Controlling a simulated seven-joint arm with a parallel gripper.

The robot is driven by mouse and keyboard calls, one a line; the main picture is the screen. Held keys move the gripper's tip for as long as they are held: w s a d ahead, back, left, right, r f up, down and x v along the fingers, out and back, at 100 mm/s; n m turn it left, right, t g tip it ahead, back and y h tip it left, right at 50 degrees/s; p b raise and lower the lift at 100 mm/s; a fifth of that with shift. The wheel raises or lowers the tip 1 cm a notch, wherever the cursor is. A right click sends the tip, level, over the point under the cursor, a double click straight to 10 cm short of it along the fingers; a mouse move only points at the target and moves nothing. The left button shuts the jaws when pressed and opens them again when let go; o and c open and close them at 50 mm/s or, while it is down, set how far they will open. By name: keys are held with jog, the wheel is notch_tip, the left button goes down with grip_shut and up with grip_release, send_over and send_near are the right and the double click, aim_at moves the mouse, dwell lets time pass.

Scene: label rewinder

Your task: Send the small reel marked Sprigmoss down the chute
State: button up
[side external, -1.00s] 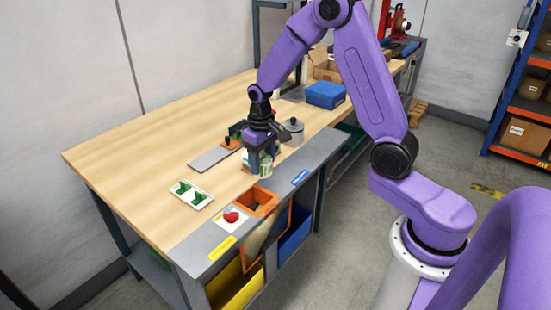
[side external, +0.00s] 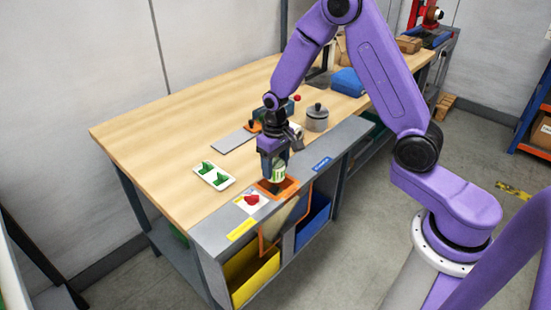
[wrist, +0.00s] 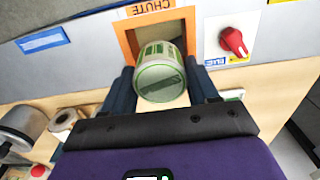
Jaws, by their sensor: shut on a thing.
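My gripper (side external: 275,168) is shut on a small white-and-green reel (wrist: 161,72). The reel also shows between the fingers in the side view (side external: 278,174), above the counter edge. Its printed name is not readable. The chute (wrist: 129,42) is a square opening with an orange rim, marked CHUTE. In the wrist view the reel overlaps the opening. In the side view the orange rim (side external: 290,187) lies just below and beside the reel. I cannot tell whether the reel is inside the rim. In the wrist view my gripper (wrist: 161,88) has one finger on each side of the reel.
A red knob (side external: 251,199) sits on a plate beside the chute. Below are a yellow bin (side external: 252,280) and a blue bin (side external: 314,225). A lidded grey pot (side external: 317,120), a white tray with green pieces (side external: 214,175) and a grey plate (side external: 233,141) stand on the bench.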

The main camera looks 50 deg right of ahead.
jog(key=shift+f, duration=0.25)
jog(key=o, duration=0.9)
jog(key=shift+c, duration=0.2)
notch_tip(320, 180, up, 18)
jog(key=shift+f, duration=0.25)
jog(key=shift+s+a, duration=0.1)
jog(key=shift+s, duration=0.05)
dwell(0.3)
